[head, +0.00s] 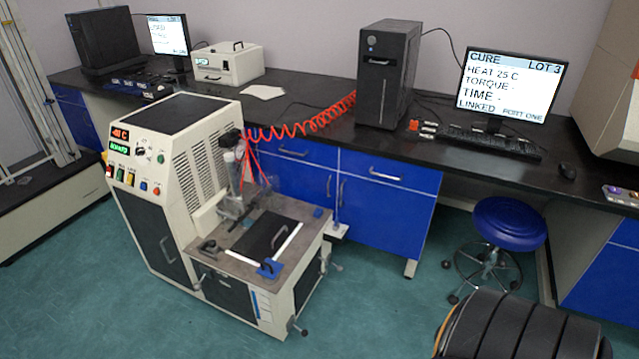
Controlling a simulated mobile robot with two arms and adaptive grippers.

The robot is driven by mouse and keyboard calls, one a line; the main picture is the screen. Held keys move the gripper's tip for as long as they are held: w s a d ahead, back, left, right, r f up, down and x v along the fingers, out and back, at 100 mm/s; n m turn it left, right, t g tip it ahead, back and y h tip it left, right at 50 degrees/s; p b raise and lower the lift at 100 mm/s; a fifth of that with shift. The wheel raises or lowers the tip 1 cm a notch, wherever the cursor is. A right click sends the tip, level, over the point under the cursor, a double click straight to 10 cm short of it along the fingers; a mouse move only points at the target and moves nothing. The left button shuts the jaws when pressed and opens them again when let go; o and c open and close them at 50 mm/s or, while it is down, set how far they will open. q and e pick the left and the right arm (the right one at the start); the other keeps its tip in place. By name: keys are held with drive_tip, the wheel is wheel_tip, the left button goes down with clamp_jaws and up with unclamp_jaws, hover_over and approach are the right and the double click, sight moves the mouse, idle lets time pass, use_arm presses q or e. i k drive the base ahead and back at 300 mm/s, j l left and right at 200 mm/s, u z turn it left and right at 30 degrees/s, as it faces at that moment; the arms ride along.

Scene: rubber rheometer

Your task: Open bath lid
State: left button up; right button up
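The bath lid (258,232) looks like the flat black panel with a grey handle (280,238) on the top deck of the beige test machine (190,170). It lies flat and appears shut. White strips (288,243) run along its edges, and a blue block (269,268) sits at its front corner. A clamp-like fixture (236,205) with a clear cylinder stands directly behind the lid. Neither of my grippers is in view.
Red coiled hoses (310,122) run from the fixture towards the dark tower (388,75) on the black bench (330,110). A monitor (510,85) stands right of it. A blue stool (509,222) is at the right. Green floor (400,310) is clear right of the machine.

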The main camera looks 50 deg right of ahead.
sight(265, 238)
drive_tip(key=z, duration=1.1)
drive_tip(key=i+l+u, duration=0.15)
drive_tip(key=i, duration=0.15)
drive_tip(key=i+l+u, duration=0.1)
drive_tip(key=i+l, duration=0.1)
drive_tip(key=i, duration=0.1)
